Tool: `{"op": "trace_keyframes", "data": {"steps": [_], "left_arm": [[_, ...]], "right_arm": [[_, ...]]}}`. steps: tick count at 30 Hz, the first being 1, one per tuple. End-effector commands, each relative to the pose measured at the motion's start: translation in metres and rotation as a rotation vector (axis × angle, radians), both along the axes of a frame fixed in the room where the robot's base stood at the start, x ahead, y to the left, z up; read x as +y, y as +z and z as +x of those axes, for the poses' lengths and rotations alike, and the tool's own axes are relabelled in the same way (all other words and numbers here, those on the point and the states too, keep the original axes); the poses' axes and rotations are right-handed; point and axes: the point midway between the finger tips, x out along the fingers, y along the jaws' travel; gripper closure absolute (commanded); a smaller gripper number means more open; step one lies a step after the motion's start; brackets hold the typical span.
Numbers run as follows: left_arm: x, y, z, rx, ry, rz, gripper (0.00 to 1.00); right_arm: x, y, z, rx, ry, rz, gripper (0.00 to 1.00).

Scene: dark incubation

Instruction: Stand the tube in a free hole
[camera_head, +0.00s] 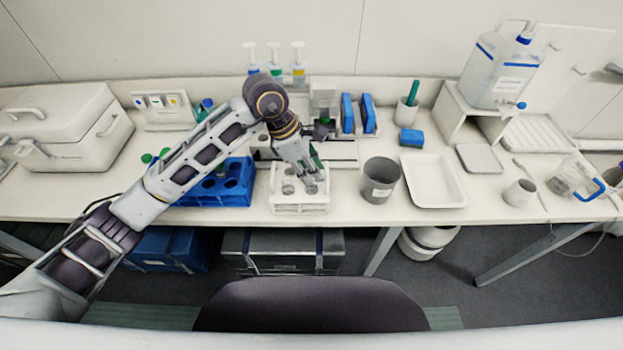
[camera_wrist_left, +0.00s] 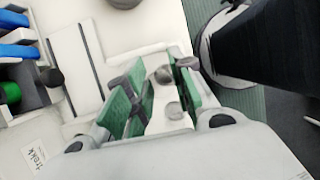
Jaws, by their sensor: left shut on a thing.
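My left gripper (camera_head: 312,178) reaches in from the left and is over the right part of a white rack (camera_head: 300,209) with round holes. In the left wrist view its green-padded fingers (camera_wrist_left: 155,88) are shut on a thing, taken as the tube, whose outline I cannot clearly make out. Round grey shapes of the white rack show between the fingers. I cannot tell whether the tube is in a hole or above it. A blue rack (camera_head: 212,199) with large holes stands left of the white rack, partly hidden by my arm. My right gripper is not in view.
A white tray (camera_head: 436,200) lies farther right. Blue boxes (camera_head: 348,113) stand behind, and a white cooler box (camera_head: 65,135) is at the left. The bench's front edge is just before the racks.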

Motion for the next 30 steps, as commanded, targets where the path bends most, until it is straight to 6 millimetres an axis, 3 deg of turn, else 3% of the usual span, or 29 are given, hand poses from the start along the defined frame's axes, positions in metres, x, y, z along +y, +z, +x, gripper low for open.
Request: {"op": "trace_keyframes", "data": {"steps": [17, 30], "left_arm": [[0.000, -0.011, 0.000, 0.000, 0.001, -0.001, 0.90], [0.000, -0.045, 0.000, 0.000, 0.000, 0.000, 0.90]], "right_arm": [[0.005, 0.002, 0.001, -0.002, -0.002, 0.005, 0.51], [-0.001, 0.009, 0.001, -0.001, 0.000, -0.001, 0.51]]}}
